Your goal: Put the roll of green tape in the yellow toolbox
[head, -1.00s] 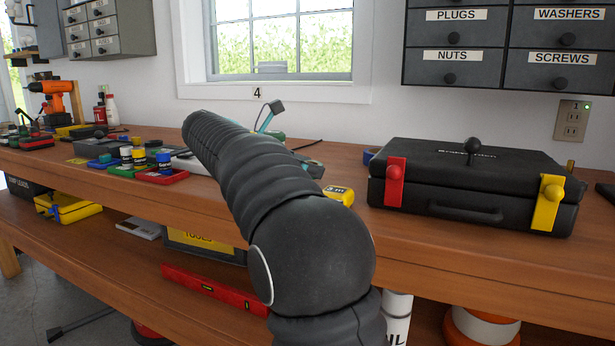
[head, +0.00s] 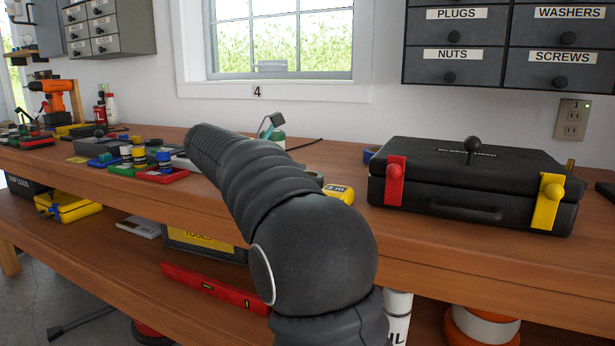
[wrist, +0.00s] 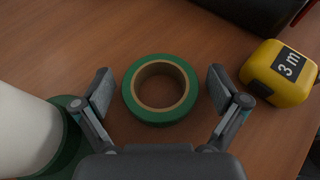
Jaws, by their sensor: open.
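The roll of green tape (wrist: 130,98) lies flat on the wooden workbench in the wrist view, its round hole facing up. My gripper (wrist: 160,88) is open, with one finger on each side of the roll and a visible gap to both. In the head view my arm hides most of the gripper, and a green edge of what looks like the tape (head: 316,176) shows beside the arm. A yellow box (head: 75,207), which looks like the yellow toolbox, sits on the lower shelf at the left. I cannot tell what is inside it.
A yellow tape measure (wrist: 279,74) lies right of the tape, and a white cylinder with a green base (wrist: 25,130) stands at left. A black case (head: 470,190) with red and yellow latches is on the bench. A dark box labelled TOOLS (head: 185,243) is on the shelf below.

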